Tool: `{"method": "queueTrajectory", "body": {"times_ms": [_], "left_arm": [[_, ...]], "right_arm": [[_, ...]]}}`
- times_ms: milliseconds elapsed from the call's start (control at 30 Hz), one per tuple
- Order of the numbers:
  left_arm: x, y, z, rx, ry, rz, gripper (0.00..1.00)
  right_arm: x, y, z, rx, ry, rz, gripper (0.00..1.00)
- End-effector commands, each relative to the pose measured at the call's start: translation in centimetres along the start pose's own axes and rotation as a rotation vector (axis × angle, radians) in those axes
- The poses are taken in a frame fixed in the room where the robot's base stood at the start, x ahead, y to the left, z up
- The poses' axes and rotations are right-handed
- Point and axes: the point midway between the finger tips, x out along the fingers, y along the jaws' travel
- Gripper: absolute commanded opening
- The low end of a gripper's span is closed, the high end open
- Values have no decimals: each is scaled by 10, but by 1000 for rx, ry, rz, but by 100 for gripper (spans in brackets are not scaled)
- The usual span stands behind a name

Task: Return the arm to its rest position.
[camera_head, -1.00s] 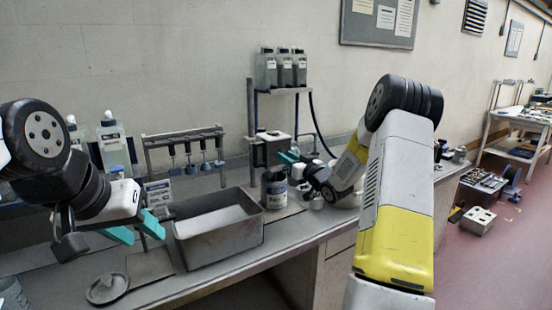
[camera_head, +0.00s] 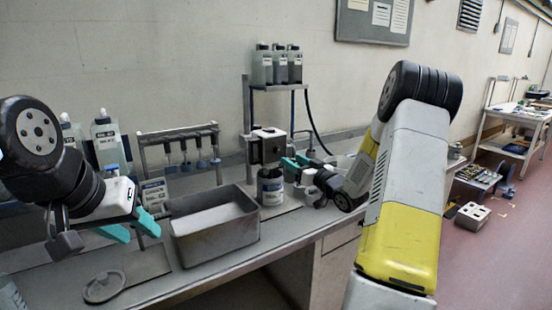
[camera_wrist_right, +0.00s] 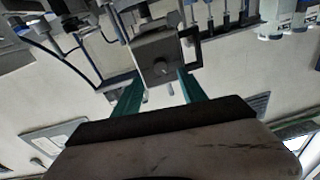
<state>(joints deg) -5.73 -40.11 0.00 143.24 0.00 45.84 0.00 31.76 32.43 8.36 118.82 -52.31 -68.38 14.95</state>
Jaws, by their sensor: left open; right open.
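My right arm enters at the right of the head view, and its gripper (camera_head: 293,164) is near the labelled jar (camera_head: 270,186) and the small box-shaped device (camera_head: 269,146) on the stand. In the right wrist view the two teal fingers of my right gripper (camera_wrist_right: 160,95) are spread apart with nothing between them, and the device (camera_wrist_right: 158,52) shows beyond them. My left gripper (camera_head: 132,229) is at the left of the head view, open and empty, above the bench beside the grey metal basin (camera_head: 222,250).
Bottles (camera_head: 108,142) stand at the back left, near a rack (camera_head: 180,150) of hanging tools. Several bottles sit on a raised shelf (camera_head: 278,88). A second table (camera_head: 516,146) and floor items stand at the far right.

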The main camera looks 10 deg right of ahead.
Motion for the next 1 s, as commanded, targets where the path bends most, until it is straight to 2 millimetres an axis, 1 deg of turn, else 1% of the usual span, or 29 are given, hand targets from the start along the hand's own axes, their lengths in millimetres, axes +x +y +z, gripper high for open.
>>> {"method": "queueTrajectory", "body": {"times_ms": [33, 133, 467, 567, 667, 733, 767, 867, 967, 1000], "left_arm": [[0, 0, 0, 0, 0, 0, 42], [0, 0, 0, 0, 0, 0, 42], [0, 0, 0, 0, 0, 0, 42], [0, 0, 0, 0, 0, 0, 42], [0, 0, 0, 0, 0, 0, 42], [0, 0, 0, 0, 0, 0, 42], [0, 0, 0, 0, 0, 0, 42], [0, 0, 0, 0, 0, 0, 42], [0, 0, 0, 0, 0, 0, 42], [0, 0, 0, 0, 0, 0, 42]], "right_arm": [[-5, 0, 0, 0, 0, 1, 49], [-10, 0, 0, 0, 0, 2, 49], [-9, -1, -2, -5, -4, 3, 49], [-6, -4, -11, -31, -44, 28, 49], [-5, -10, -27, -75, -130, 86, 49], [-9, -17, -42, -106, -209, 144, 49], [-13, -20, -49, -117, -245, 172, 49], [-34, -34, -67, -130, -364, 258, 49], [-65, -54, -82, -115, -476, 329, 49], [-80, -64, -86, -99, -521, 352, 49]]}}
